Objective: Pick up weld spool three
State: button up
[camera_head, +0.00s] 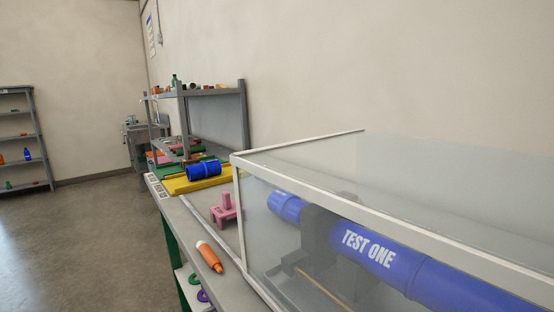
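No label reading weld spool three can be made out in the head camera view. A short blue pipe piece with wider ends (203,170) lies on a yellow board (184,186) on the bench beyond the case. I cannot tell whether it is the spool. A long blue pipe marked "TEST ONE" (410,269) lies inside a clear case with a white frame (237,186), on a grey support. My gripper does not show in this view.
An orange marker-like tube (211,258) and a pink stand (226,209) are on the grey bench (197,226) beside the case. A grey shelf unit (244,116) stands behind the yellow board. Open floor (85,245) lies left, with another shelf (37,130) farther off.

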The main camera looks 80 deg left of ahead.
aim_at(203, 170)
jog(key=j+u, duration=0.25)
jog(key=u, duration=0.15)
jog(key=j+u, duration=0.6)
jog(key=u, duration=0.15)
jog(key=j+u, duration=0.25)
jog(key=u, duration=0.15)
jog(key=i+j+u, duration=0.1)
jog(key=j, duration=0.3)
jog(key=i+j, duration=0.25)
jog(key=j, duration=0.2)
jog(key=i+j+u, duration=0.15)
jog(key=j, duration=0.25)
jog(key=i+j, duration=0.2)
jog(key=j, duration=0.2)
jog(key=u, duration=0.05)
